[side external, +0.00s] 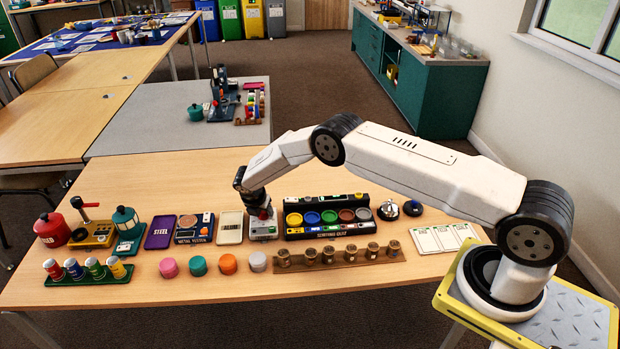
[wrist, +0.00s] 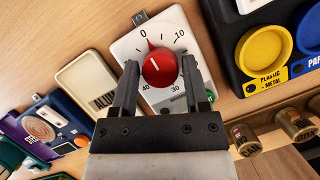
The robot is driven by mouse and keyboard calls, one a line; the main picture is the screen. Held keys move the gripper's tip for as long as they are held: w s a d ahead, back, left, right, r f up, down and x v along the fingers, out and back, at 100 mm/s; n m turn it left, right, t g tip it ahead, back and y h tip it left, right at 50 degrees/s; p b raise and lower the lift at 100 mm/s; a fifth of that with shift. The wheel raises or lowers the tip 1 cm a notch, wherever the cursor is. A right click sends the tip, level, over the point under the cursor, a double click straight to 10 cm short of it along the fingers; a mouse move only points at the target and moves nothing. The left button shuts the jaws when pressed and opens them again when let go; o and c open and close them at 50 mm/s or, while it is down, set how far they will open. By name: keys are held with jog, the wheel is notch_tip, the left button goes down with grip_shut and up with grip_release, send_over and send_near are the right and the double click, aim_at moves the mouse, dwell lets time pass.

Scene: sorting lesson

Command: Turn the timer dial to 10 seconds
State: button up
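The timer (wrist: 120,47) is a white box with a round red dial (wrist: 160,69) and a printed scale, seen in the wrist view. The 0 mark is at the top and the 10 mark to its right. A red pointer on the dial points close to 0. My gripper (wrist: 159,63) is open, its dark fingers on either side of the dial, with what looks like a small gap at each side. In the side view the timer (side external: 263,232) stands on the table under my gripper (side external: 261,212), which hides its dial.
A cream plate (side external: 231,227) and the metal tester (side external: 194,228) are left of the timer. The sorting unit (side external: 327,221) with coloured bowls is close on the right. A wooden rack (side external: 340,257) of small cylinders and several coloured pucks (side external: 228,264) are in front.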

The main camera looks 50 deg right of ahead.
grip_shut()
jog(key=shift+m, duration=0.5)
jog(key=shift+w+m+g+h, duration=0.15)
jog(key=shift+m+g, duration=0.35)
jog(key=shift+m, duration=0.55)
jog(key=shift+s+m+g+h, duration=0.15)
jog(key=shift+m+g, duration=0.35)
jog(key=shift+m, duration=0.95)
jog(key=shift+o, duration=2.4)
grip_release()
jog(key=shift+w+r, duration=0.1)
